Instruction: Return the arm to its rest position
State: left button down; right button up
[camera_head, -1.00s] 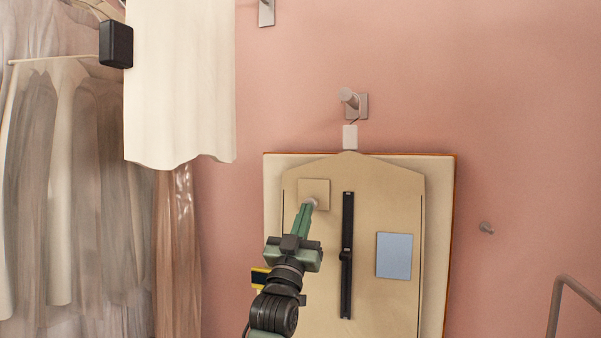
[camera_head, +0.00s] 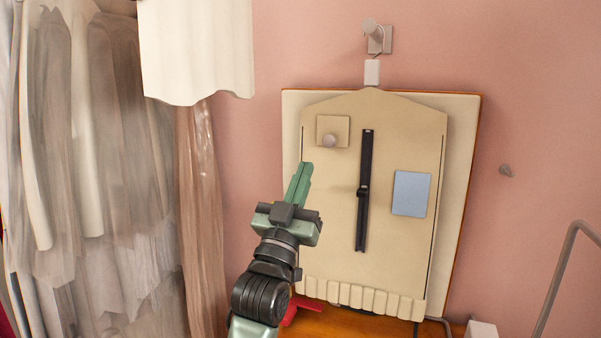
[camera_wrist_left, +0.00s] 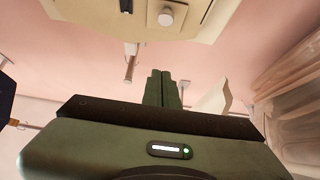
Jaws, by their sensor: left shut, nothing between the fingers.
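My left gripper (camera_head: 304,170) has green fingers and is shut with nothing between them. In the left wrist view the closed fingers (camera_wrist_left: 162,78) show in the middle, and a knob (camera_wrist_left: 166,18) shows at the top. My right gripper is not in view.
Grey garments (camera_head: 90,160) hang at the left, with a cream cloth (camera_head: 197,50) above. The board bears a black slider strip (camera_head: 364,190) and a blue panel (camera_head: 411,193). A wall peg (camera_head: 375,37) is above it. A bent grey rail (camera_head: 560,275) stands at the right.

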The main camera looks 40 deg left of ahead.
pick_arm(q)
jog(key=s+d+f+m+g+h, duration=0.1)
jog(key=d+f+g+h, duration=0.15)
jog(key=f, duration=0.75)
jog(key=s+d+f+m+g+h, duration=0.1)
jog(key=s+d+f+g, duration=0.2)
jog(key=f, duration=0.8)
jog(key=d+f+m+g+h, duration=0.1)
jog(key=d+f+g+h, duration=0.3)
jog(key=f, duration=0.6)
jog(key=s+d+f+m+g+y, duration=0.1)
jog(key=s+d+f+g, duration=0.35)
jog(key=s+f, duration=0.75)
jog(key=s+d+f+m+g, duration=0.1)
jog(key=s+f+g, duration=0.7)
jog(key=s, duration=0.6)
notch_tip(320, 180, down, 28)
jog(key=s+r, duration=0.1)
jog(key=s, duration=0.1)
jog(key=s+a+f+g+p, duration=0.1)
jog(key=s+a+f, duration=0.2)
jog(key=s+f, duration=1.1)
jog(key=shift+s+f+g, duration=0.15)
jog(key=shift+s+g, duration=0.25)
jog(key=shift+s, duration=0.55)
